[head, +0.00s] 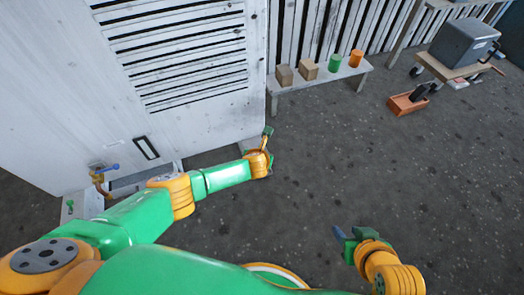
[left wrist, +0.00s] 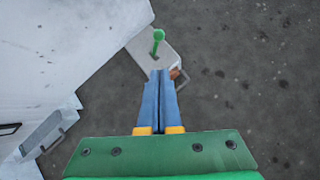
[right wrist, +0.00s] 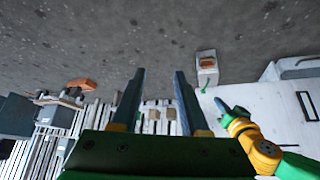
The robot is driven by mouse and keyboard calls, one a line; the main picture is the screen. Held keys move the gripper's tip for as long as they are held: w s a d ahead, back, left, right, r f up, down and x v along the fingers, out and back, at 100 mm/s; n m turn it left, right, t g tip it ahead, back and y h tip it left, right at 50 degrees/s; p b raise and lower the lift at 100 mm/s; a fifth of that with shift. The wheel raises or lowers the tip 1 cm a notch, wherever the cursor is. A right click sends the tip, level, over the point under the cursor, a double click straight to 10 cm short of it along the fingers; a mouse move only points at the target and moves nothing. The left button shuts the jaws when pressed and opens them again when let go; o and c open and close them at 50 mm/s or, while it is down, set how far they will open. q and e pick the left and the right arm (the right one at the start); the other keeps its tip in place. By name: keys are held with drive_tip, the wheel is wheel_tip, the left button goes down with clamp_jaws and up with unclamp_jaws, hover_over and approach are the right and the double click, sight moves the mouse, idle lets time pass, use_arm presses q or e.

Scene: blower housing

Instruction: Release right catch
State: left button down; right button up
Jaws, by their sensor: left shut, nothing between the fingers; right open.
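The right catch appears to be the green upright lever (left wrist: 158,42) on a pale plate (left wrist: 145,62) beside the white housing (left wrist: 85,25) in the left wrist view. A small brown part shows by the plate's edge, partly behind the fingertips. My left gripper (left wrist: 161,74) is shut and empty, its blue fingertips over the plate, just short of the lever in the picture; contact cannot be told. In the head view my left gripper (head: 266,140) is at the housing's lower right corner, and my arm hides most of the plate. My right gripper (right wrist: 161,72) is open and empty, over the floor.
A blue-handled valve (head: 108,169) and a second green lever (head: 70,205) are at the housing's left. A bench (head: 318,78) with boxes and cans stands behind. A grey machine (head: 464,42) and orange tool box (head: 407,103) are at far right. The middle floor is clear.

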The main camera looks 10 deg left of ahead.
use_arm(q)
drive_tip(key=r+p, duration=0.1)
drive_tip(key=s+d+r+p, duration=0.1)
drive_tip(key=shift+s+r+p, duration=0.3)
drive_tip(key=shift+r+p, duration=0.05)
use_arm(e)
drive_tip(key=s+d+f+g, duration=0.1)
drive_tip(key=s+f+g, duration=0.2)
drive_tip(key=f, duration=0.4)
drive_tip(key=shift+s+d+g+h, duration=0.15)
drive_tip(key=shift+s+g+h, duration=0.15)
drive_tip(key=shift+s, duration=0.55)
